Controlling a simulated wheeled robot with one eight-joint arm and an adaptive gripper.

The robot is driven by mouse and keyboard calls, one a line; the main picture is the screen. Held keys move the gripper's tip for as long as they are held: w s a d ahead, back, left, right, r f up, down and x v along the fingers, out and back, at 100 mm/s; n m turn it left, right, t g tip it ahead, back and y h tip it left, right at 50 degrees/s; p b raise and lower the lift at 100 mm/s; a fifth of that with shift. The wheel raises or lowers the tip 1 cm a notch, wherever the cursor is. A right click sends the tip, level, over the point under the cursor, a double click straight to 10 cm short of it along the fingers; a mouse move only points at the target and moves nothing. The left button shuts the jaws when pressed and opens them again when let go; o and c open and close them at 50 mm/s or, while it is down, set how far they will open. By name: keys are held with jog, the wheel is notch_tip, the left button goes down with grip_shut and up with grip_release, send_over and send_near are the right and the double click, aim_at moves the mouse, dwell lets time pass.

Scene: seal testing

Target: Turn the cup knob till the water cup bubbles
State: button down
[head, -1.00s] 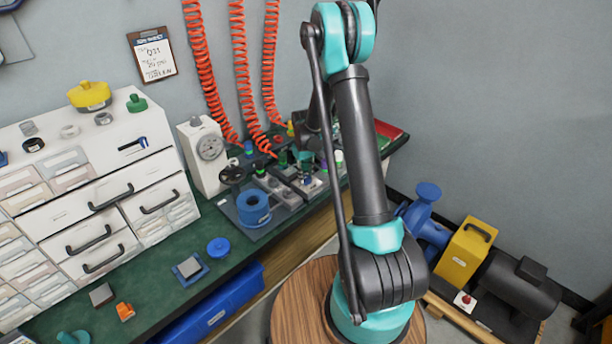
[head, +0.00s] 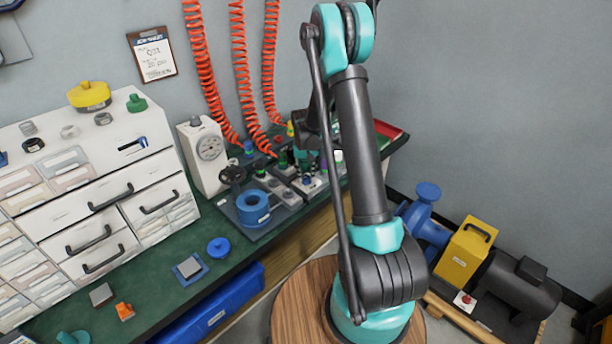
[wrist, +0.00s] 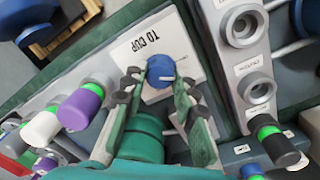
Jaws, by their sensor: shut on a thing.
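The blue round cup knob (wrist: 160,68) sits on a pale plate marked "TO CUP" (wrist: 133,42) in the wrist view. My gripper (wrist: 161,78) reaches over it, with one finger on each side. The fingers are shut on the knob. A dark green cylinder (wrist: 145,138) shows between the fingers, nearer the camera; I cannot tell what it is. In the head view my arm reaches over the bench and hides much of the knob area. I cannot make out the water cup or any bubbles.
Purple (wrist: 80,108) and white (wrist: 42,128) knobs stand close by. Grey ring fittings (wrist: 244,27) lie to the right. In the head view a gauge box (head: 205,155) and a blue ring (head: 253,207) stand left of the knobs. Red coiled hoses (head: 240,75) hang behind.

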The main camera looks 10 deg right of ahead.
aim_at(305, 177)
jog(key=m, duration=0.5)
jog(key=shift+w+m, duration=0.1)
jog(key=shift+m, duration=0.2)
dwell(0.4)
jog(key=c, duration=1.2)
grip_release()
jog(key=shift+r, duration=0.1)
notch_tip(305, 177, up, 12)
jog(key=shift+w+a+f, duration=0.1)
jog(key=shift+a, duration=0.05)
